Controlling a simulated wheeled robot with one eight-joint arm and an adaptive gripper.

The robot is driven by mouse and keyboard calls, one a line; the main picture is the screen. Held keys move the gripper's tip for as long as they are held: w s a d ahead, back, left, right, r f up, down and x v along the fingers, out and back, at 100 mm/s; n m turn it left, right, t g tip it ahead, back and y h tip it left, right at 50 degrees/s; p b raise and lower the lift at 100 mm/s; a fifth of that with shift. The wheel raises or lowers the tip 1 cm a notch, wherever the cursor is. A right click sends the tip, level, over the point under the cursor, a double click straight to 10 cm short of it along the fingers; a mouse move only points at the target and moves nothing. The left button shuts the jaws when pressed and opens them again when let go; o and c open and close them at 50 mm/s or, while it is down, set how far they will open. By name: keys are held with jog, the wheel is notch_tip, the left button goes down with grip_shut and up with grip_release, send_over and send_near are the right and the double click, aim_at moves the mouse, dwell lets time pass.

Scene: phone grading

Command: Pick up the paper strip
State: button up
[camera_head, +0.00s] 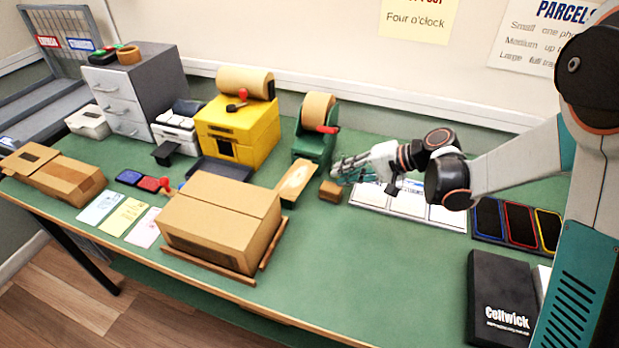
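A tan strip (297,181) extends in front of the green tape dispenser (314,148), to the right of the large cardboard box; it looks like the paper strip. My gripper (336,171) is low over the table, just right of the strip and pointing left. A gap shows between the fingertips and the strip. The fingers are small and seen from the side, so their opening is unclear. A small brown block (331,191) sits just below the fingertips in the picture.
The cardboard box (218,222) stands left of the strip, with wooden rails along its base. A yellow dispenser (238,127) is behind. A white tray (408,205) lies under my wrist, with phones in coloured frames (518,222) farther right. The green table's (370,270) front middle is clear.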

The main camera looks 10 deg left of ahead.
aim_at(296, 179)
jog(key=shift+w+a+f, duration=0.2)
jog(key=shift+a+f, duration=0.4)
jog(key=shift+f, duration=0.15)
jog(key=b+x, duration=0.2)
jog(key=x, duration=0.6)
jog(key=shift+s+b, duration=0.1)
jog(key=shift+b, duration=0.2)
jog(key=shift+a+f+b, duration=0.25)
jog(key=shift+a+b, duration=0.05)
jog(key=shift+a, duration=0.35)
jog(key=shift+c, duration=0.4)
grip_shut()
